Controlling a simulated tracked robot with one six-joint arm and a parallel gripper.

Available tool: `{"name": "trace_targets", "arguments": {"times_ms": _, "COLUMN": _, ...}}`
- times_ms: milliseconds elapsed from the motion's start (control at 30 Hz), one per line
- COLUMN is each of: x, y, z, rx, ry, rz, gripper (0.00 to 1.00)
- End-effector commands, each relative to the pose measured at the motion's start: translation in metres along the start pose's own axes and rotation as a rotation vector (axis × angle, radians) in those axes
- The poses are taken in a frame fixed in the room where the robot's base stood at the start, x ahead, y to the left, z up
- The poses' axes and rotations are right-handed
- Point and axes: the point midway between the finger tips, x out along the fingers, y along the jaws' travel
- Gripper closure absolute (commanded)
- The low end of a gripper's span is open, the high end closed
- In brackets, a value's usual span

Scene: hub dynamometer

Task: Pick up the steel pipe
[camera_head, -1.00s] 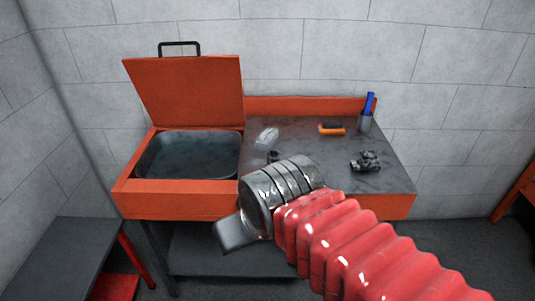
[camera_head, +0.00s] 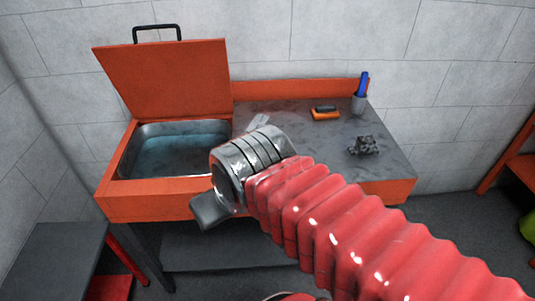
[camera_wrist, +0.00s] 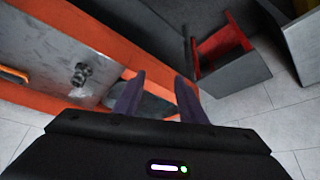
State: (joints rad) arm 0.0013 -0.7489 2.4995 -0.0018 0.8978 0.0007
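My gripper (camera_wrist: 158,88) is open in the wrist view, with its two dark fingers apart and nothing between them. In the head view my gripper (camera_head: 211,210) hangs in front of the orange workbench's front edge, below the basin. No long pipe shows clearly. A small dark, roughly cylindrical metal piece (camera_wrist: 82,73) stands on the grey worktop in the wrist view, apart from my fingers; I cannot tell whether it is the steel pipe.
The orange workbench (camera_head: 150,205) holds an open-lidded basin (camera_head: 180,150) at left. A dark lumpy metal part (camera_head: 364,146), an orange-and-black brush (camera_head: 325,113) and a cup with blue items (camera_head: 361,97) lie at right. A dark bench (camera_head: 60,262) stands at left.

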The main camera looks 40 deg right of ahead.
Motion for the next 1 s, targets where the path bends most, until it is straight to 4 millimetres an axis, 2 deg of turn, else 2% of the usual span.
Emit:
{"name": "trace_targets", "arguments": {"times_ms": 167, "x": 0.010, "y": 0.016, "z": -0.014, "rx": 0.023, "ry": 0.028, "rz": 0.048, "gripper": 0.50}}
{"name": "trace_targets", "arguments": {"times_ms": 267, "x": 0.022, "y": 0.038, "z": -0.030, "rx": 0.044, "ry": 0.066, "rz": 0.106, "gripper": 0.43}}
{"name": "trace_targets", "arguments": {"times_ms": 600, "x": 0.071, "y": 0.149, "z": -0.090, "rx": 0.065, "ry": 0.245, "rz": 0.313, "gripper": 0.43}}
{"name": "trace_targets", "arguments": {"times_ms": 800, "x": 0.099, "y": 0.202, "z": -0.107, "rx": 0.043, "ry": 0.339, "rz": 0.358, "gripper": 0.43}}
{"name": "trace_targets", "arguments": {"times_ms": 1000, "x": 0.127, "y": 0.242, "z": -0.112, "rx": 0.012, "ry": 0.430, "rz": 0.349, "gripper": 0.43}}
